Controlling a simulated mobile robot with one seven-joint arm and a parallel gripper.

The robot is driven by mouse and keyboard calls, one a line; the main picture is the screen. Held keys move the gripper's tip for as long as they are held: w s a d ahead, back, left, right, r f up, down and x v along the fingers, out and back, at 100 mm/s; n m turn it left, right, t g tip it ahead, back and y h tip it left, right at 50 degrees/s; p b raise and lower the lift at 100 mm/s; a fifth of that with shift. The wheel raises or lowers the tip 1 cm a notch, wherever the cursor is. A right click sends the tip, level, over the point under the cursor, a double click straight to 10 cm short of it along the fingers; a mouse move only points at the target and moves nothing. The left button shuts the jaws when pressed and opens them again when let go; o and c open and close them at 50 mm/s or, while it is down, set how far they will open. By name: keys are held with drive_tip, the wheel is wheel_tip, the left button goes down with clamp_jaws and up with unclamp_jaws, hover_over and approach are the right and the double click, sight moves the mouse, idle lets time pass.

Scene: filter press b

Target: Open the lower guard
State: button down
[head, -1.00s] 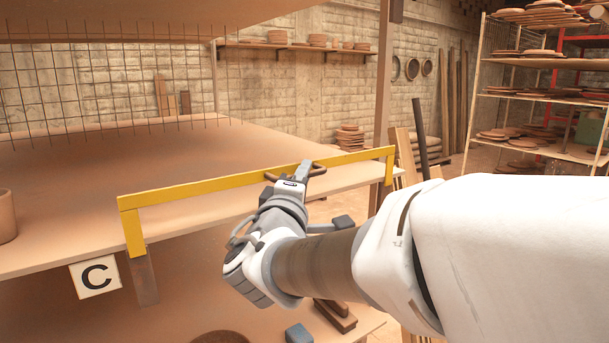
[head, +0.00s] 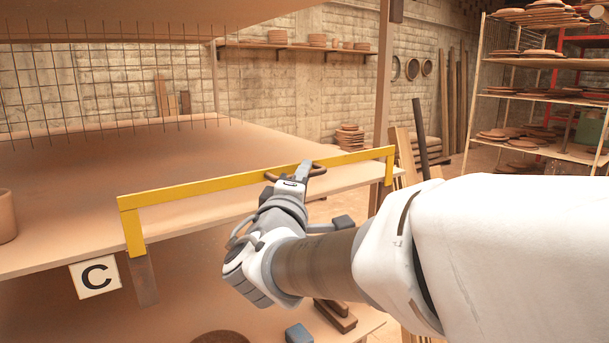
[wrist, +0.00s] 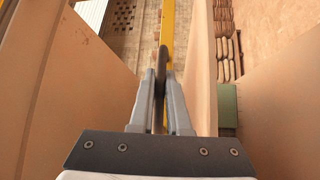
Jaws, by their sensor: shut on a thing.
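The lower guard is a yellow bar frame (head: 220,184) along the front edge of a shelf in the head view. Its two ends bend down, and the left end meets a metal bracket (head: 144,280). A dark handle (head: 317,169) sits on the bar right of its middle. My gripper (head: 303,172) is at this handle. In the wrist view, my gripper (wrist: 160,100) is shut on the dark handle (wrist: 161,75), with a finger on each side. The yellow bar (wrist: 168,22) runs away behind it. The handle's far side is partly hidden by the fingers in the head view.
A clay pot (head: 6,216) stands on the shelf at far left. A wire grid (head: 100,90) hangs above. A lower shelf holds a blue block (head: 298,334) and wooden pieces (head: 336,315).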

wheel_tip(320, 180, down, 9)
drive_tip(key=b, duration=1.2)
drive_tip(key=shift+f+b, duration=0.15)
drive_tip(key=shift+b, duration=0.15)
drive_tip(key=c, duration=0.9)
unclamp_jaws()
drive_tip(key=b+v, duration=0.1)
drive_tip(key=v, duration=1.6)
drive_tip(key=shift+s, duration=0.25)
drive_tip(key=shift+a, duration=0.1)
